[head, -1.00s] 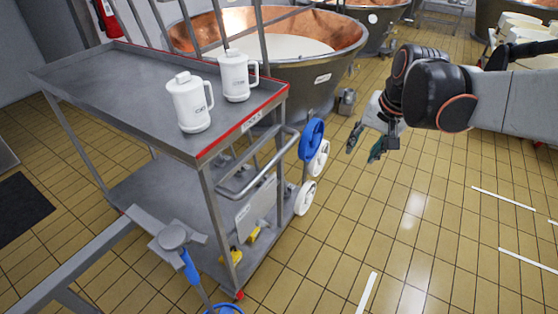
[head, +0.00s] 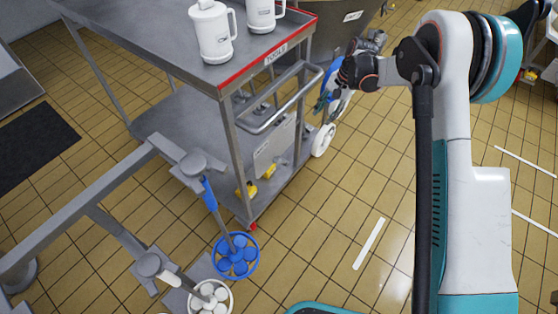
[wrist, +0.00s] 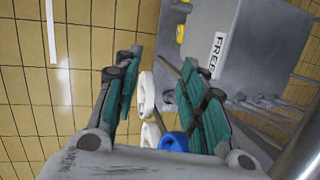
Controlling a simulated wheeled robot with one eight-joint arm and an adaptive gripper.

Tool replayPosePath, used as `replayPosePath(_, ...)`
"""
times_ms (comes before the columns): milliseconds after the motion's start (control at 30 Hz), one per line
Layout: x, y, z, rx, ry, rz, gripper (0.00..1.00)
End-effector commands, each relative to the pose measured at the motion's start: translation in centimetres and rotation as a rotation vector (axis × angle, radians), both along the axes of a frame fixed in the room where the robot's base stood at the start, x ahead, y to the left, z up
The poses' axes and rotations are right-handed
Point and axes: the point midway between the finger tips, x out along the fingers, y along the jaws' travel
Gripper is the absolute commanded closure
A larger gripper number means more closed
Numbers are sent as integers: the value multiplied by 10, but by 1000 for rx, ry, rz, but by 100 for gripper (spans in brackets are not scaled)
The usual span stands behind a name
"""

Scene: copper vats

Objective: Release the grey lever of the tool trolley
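The tool trolley (head: 292,43) is grey steel with a red edge and a "TOOLS" label. A grey plate (head: 273,148) hangs on its near end below the handle bar (head: 283,108). In the wrist view a grey plate (wrist: 255,35) carries the label "FREE", right of my fingers. A thin dark rod (wrist: 170,67) shows between the fingertips; I cannot tell whether it is the grey lever. My gripper (head: 323,101) is beside the trolley's right end, near the handle bar. In the wrist view my gripper (wrist: 161,62) is open, with nothing visibly held.
Two white jugs (head: 212,35) stand on the trolley top. A white wheel (head: 322,140) is on the floor beside the trolley. A blue brush head (head: 235,256) and a white one (head: 210,297) are at lower left.

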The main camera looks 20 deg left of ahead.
Motion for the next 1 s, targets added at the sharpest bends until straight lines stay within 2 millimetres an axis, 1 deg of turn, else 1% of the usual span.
replayPosePath(33,2,7,-21,3,20,-3,62)
replayPosePath(167,1,23,-72,6,79,-18,62)
replayPosePath(200,0,28,-88,8,97,-23,62)
replayPosePath(300,-6,38,-125,8,139,-34,62)
replayPosePath(400,-13,45,-155,7,173,-42,62)
replayPosePath(500,-19,50,-175,6,198,-48,62)
replayPosePath(600,-23,52,-187,5,211,-51,62)
replayPosePath(767,-29,58,-189,4,216,-51,62)
replayPosePath(867,-38,68,-188,3,216,-50,62)
replayPosePath(1000,-56,87,-188,4,216,-49,62)
